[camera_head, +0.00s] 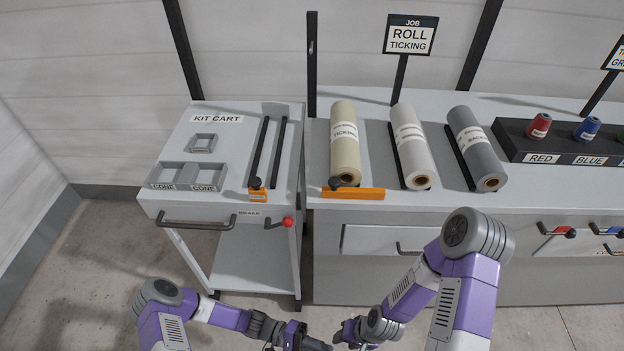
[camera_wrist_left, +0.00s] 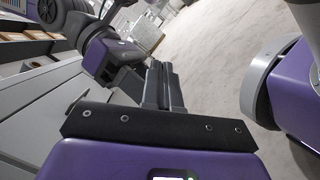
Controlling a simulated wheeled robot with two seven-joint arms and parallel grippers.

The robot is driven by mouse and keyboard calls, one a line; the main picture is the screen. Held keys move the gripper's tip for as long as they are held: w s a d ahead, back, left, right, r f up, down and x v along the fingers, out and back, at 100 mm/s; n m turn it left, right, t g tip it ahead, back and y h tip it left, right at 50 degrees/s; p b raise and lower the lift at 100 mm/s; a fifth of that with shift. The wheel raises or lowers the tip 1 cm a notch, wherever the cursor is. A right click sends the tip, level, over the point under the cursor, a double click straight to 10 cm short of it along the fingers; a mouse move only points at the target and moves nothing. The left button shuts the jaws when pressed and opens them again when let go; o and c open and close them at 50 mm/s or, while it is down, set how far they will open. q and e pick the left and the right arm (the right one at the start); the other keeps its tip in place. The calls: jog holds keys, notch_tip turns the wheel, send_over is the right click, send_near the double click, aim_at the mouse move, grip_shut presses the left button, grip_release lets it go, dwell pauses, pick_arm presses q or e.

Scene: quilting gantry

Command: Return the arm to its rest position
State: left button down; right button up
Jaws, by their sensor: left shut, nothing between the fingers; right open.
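My left arm comes in from the left of the head view, with its left gripper (camera_head: 318,344) low at the bottom edge, partly cut off. In the left wrist view the fingers of the left gripper (camera_wrist_left: 163,84) are together with nothing between them. My right arm is bent down from the right, and its right gripper (camera_head: 343,337) is low near the bottom centre, close to the left one. The right gripper is open and empty. Both grippers are in front of the cart and the bench, below their tops, over the floor.
The kit cart (camera_head: 231,143) has empty cone trays (camera_head: 187,176) and a red-knobbed brake lever (camera_head: 280,223). Beside it the bench (camera_head: 440,198) bears several fabric rolls, including a ticking roll (camera_head: 344,140), and a dark rack (camera_head: 520,146) of spools. Grey floor (camera_head: 130,250) is clear at left.

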pick_arm(q)
jog(key=s+a+f+t+y+p, duration=0.1)
jog(key=s+a+f+y+p, duration=0.15)
jog(key=a+y, duration=0.6)
jog(key=w+a+r+n+t+y+p, duration=0.1)
jog(key=w+a+r+t+y, duration=0.3)
jog(key=w+t+y, duration=0.1)
jog(key=shift+t, duration=0.6)
jog(key=shift+d+r, duration=0.1)
